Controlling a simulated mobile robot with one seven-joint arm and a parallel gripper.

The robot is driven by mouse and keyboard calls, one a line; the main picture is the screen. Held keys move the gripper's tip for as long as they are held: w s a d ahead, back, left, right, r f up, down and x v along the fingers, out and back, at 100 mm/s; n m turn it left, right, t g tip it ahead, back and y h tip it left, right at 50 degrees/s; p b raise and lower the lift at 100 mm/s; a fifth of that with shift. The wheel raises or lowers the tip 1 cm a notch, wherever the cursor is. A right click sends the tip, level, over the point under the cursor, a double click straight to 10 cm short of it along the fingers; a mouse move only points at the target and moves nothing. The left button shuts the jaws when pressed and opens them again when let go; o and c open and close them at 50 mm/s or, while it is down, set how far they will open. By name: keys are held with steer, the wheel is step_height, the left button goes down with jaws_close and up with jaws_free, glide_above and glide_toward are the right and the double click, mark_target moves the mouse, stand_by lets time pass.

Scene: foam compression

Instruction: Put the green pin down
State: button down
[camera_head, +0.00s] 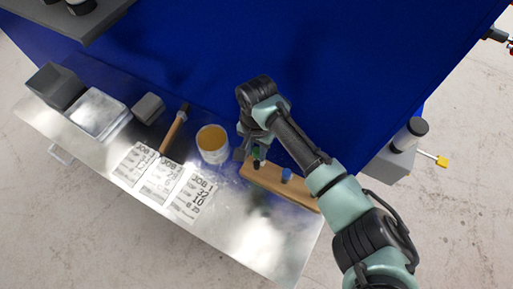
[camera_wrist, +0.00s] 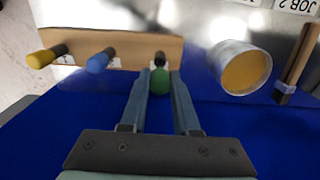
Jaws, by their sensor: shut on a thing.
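The green pin (camera_wrist: 160,82) has a green head and a dark shaft (camera_wrist: 159,58). My gripper (camera_wrist: 160,75) is shut on it, with one finger on each side of the head. The shaft points at the wooden block (camera_wrist: 120,45) near its end; I cannot tell whether it is seated in the block or just above it. In the head view my gripper (camera_head: 255,152) is over the left end of the block (camera_head: 300,196), and the green pin is mostly hidden by the fingers.
A blue pin (camera_wrist: 99,62) and a yellow pin (camera_wrist: 42,58) stand on the same block. A pot with orange-yellow contents (camera_head: 212,143) stands close to the left of my gripper. A hammer-like tool (camera_head: 173,131), job cards (camera_head: 160,180) and grey boxes (camera_head: 55,85) lie farther left.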

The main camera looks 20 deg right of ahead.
steer(key=shift+f, duration=0.6)
steer(key=c, duration=0.7)
jaws_free()
steer(key=shift+o, duration=0.2)
steer(key=shift+r, duration=0.1)
